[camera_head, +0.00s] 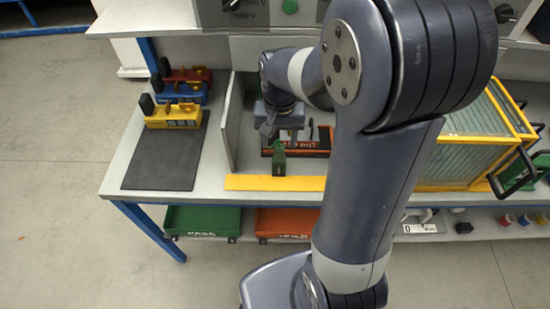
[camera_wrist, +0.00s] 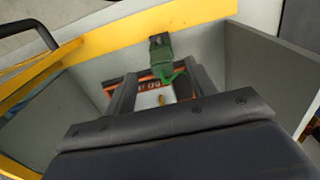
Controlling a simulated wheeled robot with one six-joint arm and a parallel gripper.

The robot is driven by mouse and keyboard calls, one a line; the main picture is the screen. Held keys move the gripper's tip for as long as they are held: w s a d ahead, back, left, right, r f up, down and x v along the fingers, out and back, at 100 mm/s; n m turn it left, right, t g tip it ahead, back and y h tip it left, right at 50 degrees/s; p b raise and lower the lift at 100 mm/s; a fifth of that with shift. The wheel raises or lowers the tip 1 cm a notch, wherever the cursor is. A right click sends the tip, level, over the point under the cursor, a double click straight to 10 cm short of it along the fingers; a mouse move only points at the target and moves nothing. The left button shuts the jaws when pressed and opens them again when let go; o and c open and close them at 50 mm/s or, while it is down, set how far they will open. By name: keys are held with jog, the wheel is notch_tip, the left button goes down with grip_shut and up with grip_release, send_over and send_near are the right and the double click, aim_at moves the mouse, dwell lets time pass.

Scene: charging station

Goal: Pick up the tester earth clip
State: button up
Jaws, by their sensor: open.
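The green earth clip (camera_head: 279,158) stands in the walled bay on the bench, near the yellow front strip and in front of an orange-and-black unit (camera_head: 318,146). In the wrist view the clip (camera_wrist: 161,52) lies just beyond my fingertips, roughly midway between them, with a bright green part at its lower end. My gripper (camera_head: 281,136) hangs over the bay, pointing down, open and empty. In the wrist view its two dark fingers (camera_wrist: 163,85) are spread apart, and the orange unit shows between them. I cannot tell whether a finger touches the clip.
A grey upright panel (camera_head: 232,122) closes the bay's left side. A yellow strip (camera_head: 262,183) runs along its front. Red, blue and yellow units (camera_head: 173,117) stand by a dark mat (camera_head: 165,155) at left. A yellow-framed glass case (camera_head: 468,150) is at right. Green and orange trays sit below.

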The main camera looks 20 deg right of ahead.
aim_at(279, 147)
jog(key=shift+w+d+f, duration=0.15)
jog(key=shift+d+f, duration=0.05)
jog(key=shift+f, duration=0.35)
jog(key=shift+w+d+f, duration=0.1)
jog(key=shift+d+f, duration=0.1)
jog(key=shift+f, duration=0.3)
jog(key=shift+a+f, duration=0.15)
jog(key=shift+f, duration=0.3)
jog(key=shift+w+f, duration=0.2)
jog(key=shift+f, duration=0.95)
jog(key=shift+w+f, duration=0.2)
jog(key=shift+f, duration=0.9)
jog(key=c, duration=1.1)
